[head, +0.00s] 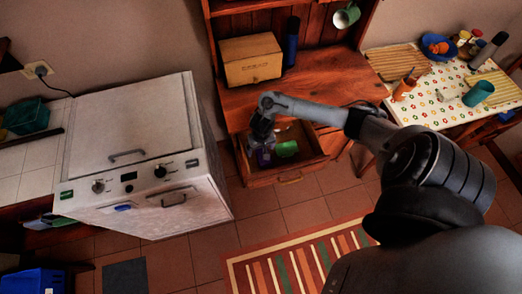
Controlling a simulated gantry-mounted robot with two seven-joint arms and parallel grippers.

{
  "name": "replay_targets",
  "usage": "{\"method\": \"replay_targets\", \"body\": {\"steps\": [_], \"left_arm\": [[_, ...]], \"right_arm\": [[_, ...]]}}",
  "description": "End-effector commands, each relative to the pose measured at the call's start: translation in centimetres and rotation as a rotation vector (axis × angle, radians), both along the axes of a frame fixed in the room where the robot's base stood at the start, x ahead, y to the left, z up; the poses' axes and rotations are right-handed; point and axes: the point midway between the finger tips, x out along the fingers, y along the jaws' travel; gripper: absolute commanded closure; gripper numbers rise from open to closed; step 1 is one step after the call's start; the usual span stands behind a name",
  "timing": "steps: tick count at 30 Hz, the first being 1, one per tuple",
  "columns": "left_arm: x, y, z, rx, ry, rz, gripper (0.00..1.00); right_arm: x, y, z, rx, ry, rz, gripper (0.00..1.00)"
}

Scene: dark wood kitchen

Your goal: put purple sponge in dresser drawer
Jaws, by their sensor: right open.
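The dresser (290,100) is dark wood, with its drawer (290,176) pulled open below the top. A small purple thing, seemingly the purple sponge (264,159), is at the left side inside the drawer. My right gripper (261,148) reaches over the drawer's left part, pointing down, with its jaws open. It is just above the purple thing and partly covers it; I cannot tell whether they touch. My left gripper is not in view.
A green cup (287,149) lies in the drawer right of the purple thing. A wooden box (250,59) and a dark bottle (291,41) stand on the dresser. A white stove (130,150) is at left, and a table with a patterned cloth (430,95) is at right.

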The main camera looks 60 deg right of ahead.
Motion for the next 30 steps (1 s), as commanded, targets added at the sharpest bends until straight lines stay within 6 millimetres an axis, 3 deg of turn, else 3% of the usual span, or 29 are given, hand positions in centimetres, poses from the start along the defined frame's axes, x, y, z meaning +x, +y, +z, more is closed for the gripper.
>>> {"method": "replay_targets", "body": {"steps": [5, 8, 12, 15, 19, 24, 30], "left_arm": [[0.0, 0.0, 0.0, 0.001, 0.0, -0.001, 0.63], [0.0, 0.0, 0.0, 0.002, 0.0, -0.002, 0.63], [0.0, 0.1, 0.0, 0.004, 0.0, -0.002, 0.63], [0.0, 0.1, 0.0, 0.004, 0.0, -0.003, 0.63], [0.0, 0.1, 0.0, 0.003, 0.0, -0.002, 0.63], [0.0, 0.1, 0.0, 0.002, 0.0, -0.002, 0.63], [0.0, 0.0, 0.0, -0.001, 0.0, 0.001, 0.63]], "right_arm": [[0.6, 7.4, -0.9, -0.009, -0.124, 0.256, 0.08], [0.7, 12.3, -0.2, -0.036, -0.214, 0.413, 0.08], [-0.2, 17.9, 2.4, -0.092, -0.313, 0.586, 0.08], [-1.8, 20.7, 5.4, -0.134, -0.349, 0.674, 0.08], [-4.6, 22.1, 9.4, -0.169, -0.341, 0.751, 0.08], [-8.4, 22.0, 13.4, -0.163, -0.295, 0.808, 0.08], [-11.0, 21.6, 15.7, -0.136, -0.261, 0.846, 0.08]]}}
